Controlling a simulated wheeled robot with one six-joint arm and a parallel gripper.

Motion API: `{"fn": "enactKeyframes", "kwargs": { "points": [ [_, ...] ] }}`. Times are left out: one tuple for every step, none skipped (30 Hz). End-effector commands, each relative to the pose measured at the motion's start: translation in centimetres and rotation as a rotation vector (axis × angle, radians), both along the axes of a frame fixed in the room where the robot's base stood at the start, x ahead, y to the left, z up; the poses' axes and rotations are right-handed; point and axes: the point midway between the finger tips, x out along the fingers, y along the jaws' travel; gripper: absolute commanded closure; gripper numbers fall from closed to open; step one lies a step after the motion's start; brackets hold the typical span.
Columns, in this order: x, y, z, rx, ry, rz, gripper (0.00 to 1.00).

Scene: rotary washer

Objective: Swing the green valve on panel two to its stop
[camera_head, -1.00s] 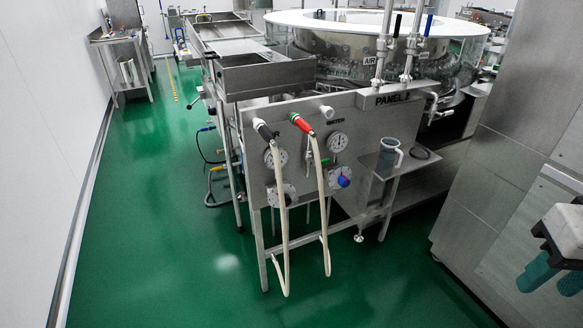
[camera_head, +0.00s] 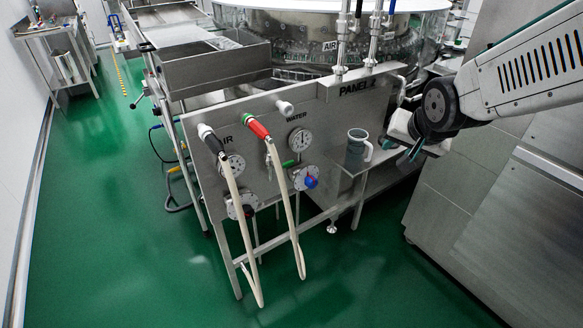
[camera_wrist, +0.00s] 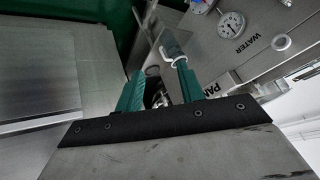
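Panel two (camera_head: 340,105) is a steel panel labelled "PANEL 2", with AIR and WATER sections. The small green valve handle (camera_head: 289,163) sits left of and below the water gauge, partly behind the red-ended hose. My gripper (camera_head: 411,153) is at the right end of the panel, right of the jug and well apart from the valve. In the wrist view, its two green fingers (camera_wrist: 157,75) are apart, with no object clearly held between them.
A grey jug (camera_head: 355,150) with a pale handle stands on the side shelf (camera_head: 378,178), close to my fingers. Two pale hoses (camera_head: 286,205) hang in front of the panel. Pressure gauges (camera_head: 299,139) are mounted there. A steel cabinet (camera_head: 470,200) stands right. Green floor (camera_head: 110,230) is open at left.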

Motion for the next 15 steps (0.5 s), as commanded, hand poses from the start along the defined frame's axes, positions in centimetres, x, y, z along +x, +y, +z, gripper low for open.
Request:
{"fn": "enactKeyframes", "kwargs": {
  "points": [
    [2.2,1.0,-1.6,0.039,-0.037,-0.015,0.62],
    [3.6,1.7,-2.3,0.068,-0.071,-0.027,0.62],
    [5.3,2.6,-3.2,0.109,-0.114,-0.041,0.62],
    [6.4,3.4,-4.0,0.145,-0.142,-0.042,0.62],
    [7.5,4.2,-4.7,0.182,-0.171,-0.048,0.62],
    [8.8,5.3,-5.7,0.231,-0.209,-0.056,0.62],
    [9.8,6.1,-6.5,0.272,-0.235,-0.063,0.62],
    [10.6,6.9,-7.3,0.315,-0.26,-0.068,0.62],
    [11.5,8.1,-8.4,0.375,-0.29,-0.074,0.62],
    [12.2,8.9,-9.3,0.421,-0.312,-0.077,0.62],
    [12.7,9.8,-10.1,0.47,-0.332,-0.079,0.62],
    [13.3,10.9,-11.3,0.537,-0.355,-0.082,0.62],
    [13.6,11.7,-12.1,0.589,-0.372,-0.083,0.62],
    [13.8,12.6,-12.9,0.642,-0.386,-0.084,0.62],
    [14.0,13.6,-14.1,0.713,-0.401,-0.084,0.62]
  ]
}}
